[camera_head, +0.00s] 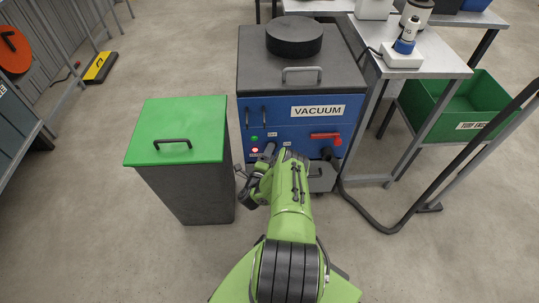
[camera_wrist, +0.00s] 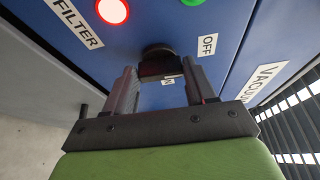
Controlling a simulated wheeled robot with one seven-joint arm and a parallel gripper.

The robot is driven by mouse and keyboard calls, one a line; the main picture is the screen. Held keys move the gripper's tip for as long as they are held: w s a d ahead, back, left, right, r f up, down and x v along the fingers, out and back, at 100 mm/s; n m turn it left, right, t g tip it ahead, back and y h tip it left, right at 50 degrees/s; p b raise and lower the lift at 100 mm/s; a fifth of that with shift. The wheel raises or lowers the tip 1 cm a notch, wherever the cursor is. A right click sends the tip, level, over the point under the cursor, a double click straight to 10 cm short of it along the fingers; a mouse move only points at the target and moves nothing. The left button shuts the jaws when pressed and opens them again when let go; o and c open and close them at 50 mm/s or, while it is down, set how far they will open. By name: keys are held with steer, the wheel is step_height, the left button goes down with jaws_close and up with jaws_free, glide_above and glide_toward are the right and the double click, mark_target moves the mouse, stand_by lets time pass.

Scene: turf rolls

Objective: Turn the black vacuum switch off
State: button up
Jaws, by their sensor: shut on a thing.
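The black vacuum switch (camera_wrist: 157,55) is a dark knob on the blue panel in the wrist view. The fingers of my gripper (camera_wrist: 163,72) stand on either side of it and are shut on it. A white OFF label (camera_wrist: 208,45) is to the right of the switch. A small label (camera_wrist: 168,81), partly hidden, shows between the fingers. In the head view my gripper (camera_head: 266,156) is at the lower left of the blue VACUUM cabinet (camera_head: 289,123), and it hides the switch. The exact angle of the switch is hard to tell.
A red lamp (camera_wrist: 113,11) glows beside the FILTER label (camera_wrist: 74,20). A grey bin with a green lid (camera_head: 180,125) stands close on the left.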

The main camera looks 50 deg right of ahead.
steer(key=shift+f+n, duration=0.1)
steer(key=shift+n, duration=0.3)
steer(key=o, duration=1)
steer(key=shift+o, duration=0.2)
